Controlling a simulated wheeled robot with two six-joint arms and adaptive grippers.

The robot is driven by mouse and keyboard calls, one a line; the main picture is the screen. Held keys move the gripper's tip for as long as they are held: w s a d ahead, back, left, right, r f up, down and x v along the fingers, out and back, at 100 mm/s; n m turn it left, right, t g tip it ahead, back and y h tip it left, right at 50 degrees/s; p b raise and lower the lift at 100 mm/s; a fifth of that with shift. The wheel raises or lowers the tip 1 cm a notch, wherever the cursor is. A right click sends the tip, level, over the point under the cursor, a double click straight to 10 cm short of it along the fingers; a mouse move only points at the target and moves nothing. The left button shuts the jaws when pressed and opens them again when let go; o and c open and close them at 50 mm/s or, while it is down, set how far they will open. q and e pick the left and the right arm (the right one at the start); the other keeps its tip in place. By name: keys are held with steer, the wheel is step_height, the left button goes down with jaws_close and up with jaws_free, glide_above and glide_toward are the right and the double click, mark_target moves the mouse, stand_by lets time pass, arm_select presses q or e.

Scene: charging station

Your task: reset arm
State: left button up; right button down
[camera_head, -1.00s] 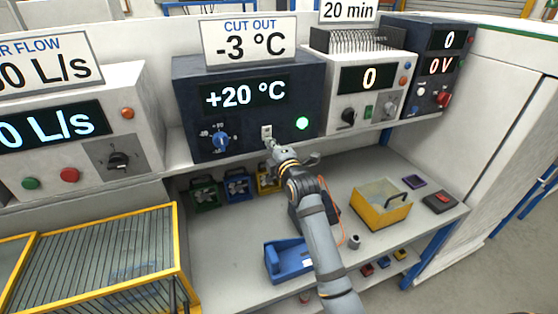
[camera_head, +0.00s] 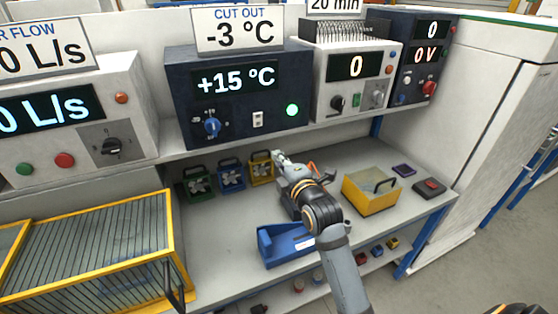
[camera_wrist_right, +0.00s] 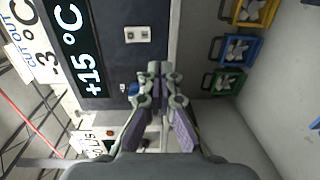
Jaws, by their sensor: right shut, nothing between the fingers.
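My right arm enters the head view from the bottom. In the right wrist view the gripper (camera_wrist_right: 160,72) is shut and empty. The dark blue temperature unit (camera_head: 180,105) reads +15 °C under a CUT OUT -3 °C sign (camera_head: 238,31). Its white rocker switch (camera_head: 258,119) is clear of the gripper, and its green lamp is lit. My left gripper is not in view.
A blue tray (camera_head: 284,247) lies near the arm. A yellow bin (camera_head: 371,194) stands to the right. The shelf edge (camera_head: 220,143) runs above the gripper. A yellow-framed grille box (camera_head: 90,250) is at left.

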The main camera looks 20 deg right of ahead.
steer(key=s+d+f+m+g, duration=0.1)
steer(key=s+f+m+g, duration=0.35)
steer(key=f, duration=0.35)
steer(key=s+f+m+g, duration=0.35)
steer(key=s+f, duration=0.25)
steer(key=f, duration=0.3)
steer(key=s+d+f+m+g+h, duration=0.1)
steer(key=s+f+m+g, duration=0.3)
steer(key=s, duration=0.5)
steer(key=s+d+f+m+g, duration=0.1)
steer(key=s+f+m+g, duration=0.1)
steer(key=s+f+m, duration=0.45)
step_height(320, 180, down, 22)
steer(key=s+d+g, duration=0.1)
steer(key=s+d, duration=0.1)
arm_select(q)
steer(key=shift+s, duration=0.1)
arm_select(e)
steer(key=s+d+f+g, duration=0.1)
steer(key=s+f, duration=1.8)
steer(key=s, duration=0.1)
steer(key=shift+d+n, duration=0.25)
steer(key=shift+n, duration=0.1)
